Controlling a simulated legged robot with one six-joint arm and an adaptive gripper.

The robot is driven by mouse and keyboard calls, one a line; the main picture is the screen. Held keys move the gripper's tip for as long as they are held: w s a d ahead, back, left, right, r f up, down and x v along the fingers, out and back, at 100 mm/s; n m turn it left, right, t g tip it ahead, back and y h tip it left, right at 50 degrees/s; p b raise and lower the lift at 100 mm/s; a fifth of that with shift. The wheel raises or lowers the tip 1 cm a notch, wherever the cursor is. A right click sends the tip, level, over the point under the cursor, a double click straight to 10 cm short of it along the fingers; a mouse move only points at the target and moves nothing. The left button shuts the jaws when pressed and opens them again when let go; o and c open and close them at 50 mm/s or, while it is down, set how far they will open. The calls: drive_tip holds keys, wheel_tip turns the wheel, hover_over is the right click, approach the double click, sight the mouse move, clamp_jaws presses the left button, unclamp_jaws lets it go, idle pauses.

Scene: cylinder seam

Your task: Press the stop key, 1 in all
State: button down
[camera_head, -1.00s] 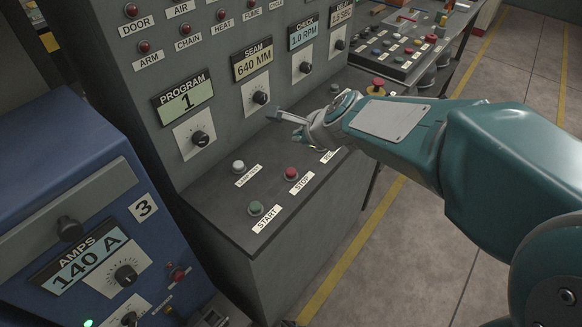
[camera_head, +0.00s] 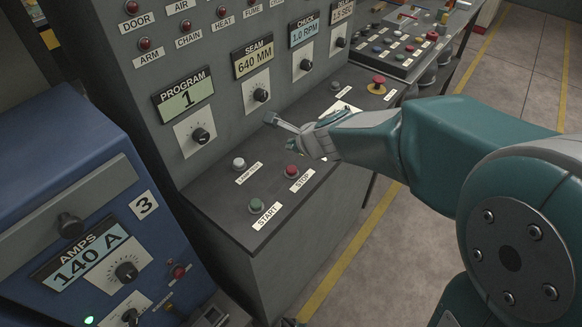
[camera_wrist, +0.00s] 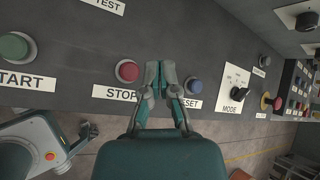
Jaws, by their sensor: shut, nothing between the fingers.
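The red stop key (camera_head: 291,171) sits on the sloping dark desk of the grey cabinet, with a STOP label in front of it. In the wrist view the stop key (camera_wrist: 127,71) shows just left of my fingertips, beside the blue reset key (camera_wrist: 193,85). My gripper (camera_head: 279,128) is shut and empty. In the head view it appears above and behind the stop key, apart from it. In the wrist view my gripper (camera_wrist: 160,68) lies between the stop and reset keys. The height of the fingertips above the desk is hard to tell.
The green start key (camera_head: 256,206) and a white lamp test key (camera_head: 239,163) are near the stop key. A red emergency button (camera_head: 378,81) and the mode switch (camera_wrist: 235,79) lie further along. The upright panel with knobs (camera_head: 201,135) rises behind. A blue welder (camera_head: 75,220) stands at left.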

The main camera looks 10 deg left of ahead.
sight(293, 169)
drive_tip(key=shift+f, duration=2.65)
drive_tip(key=shift+f, duration=0.1)
drive_tip(key=shift+f, duration=0.2)
drive_tip(key=shift+f, duration=0.55)
drive_tip(key=shift+r, duration=0.1)
idle(0.4)
drive_tip(key=shift+r, duration=0.9)
drive_tip(key=shift+r, duration=2.5)
